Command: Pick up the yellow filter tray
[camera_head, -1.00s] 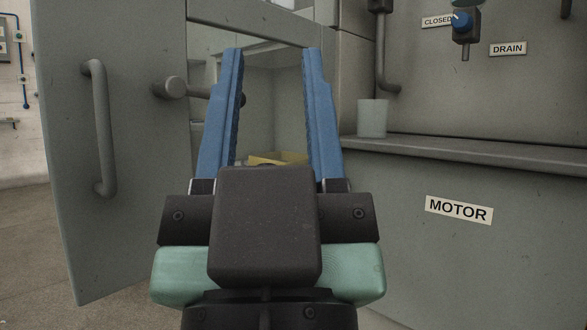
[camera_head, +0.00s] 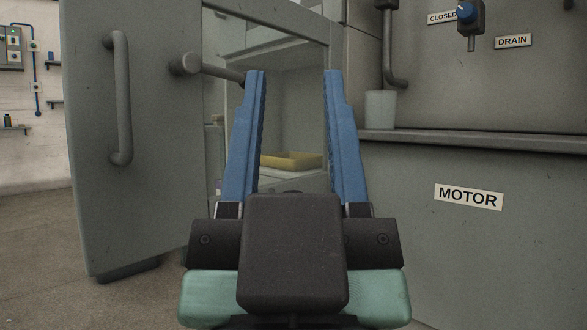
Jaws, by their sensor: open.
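The yellow filter tray (camera_head: 293,160) sits on a pale shelf inside the open cabinet, seen between my gripper's fingers. Its left end is partly hidden behind the left finger. My gripper (camera_head: 294,75) is open and empty, with its two blue fingers pointing forward toward the cabinet opening. The tray looks farther back than the fingertips and lower in the cabinet, and nothing touches it.
The cabinet door (camera_head: 150,150) stands open at the left, with a long handle and a round knob rod. A ledge (camera_head: 450,142) with a pale cup (camera_head: 380,109) is at the right, above the MOTOR panel (camera_head: 440,240). Floor shows at lower left.

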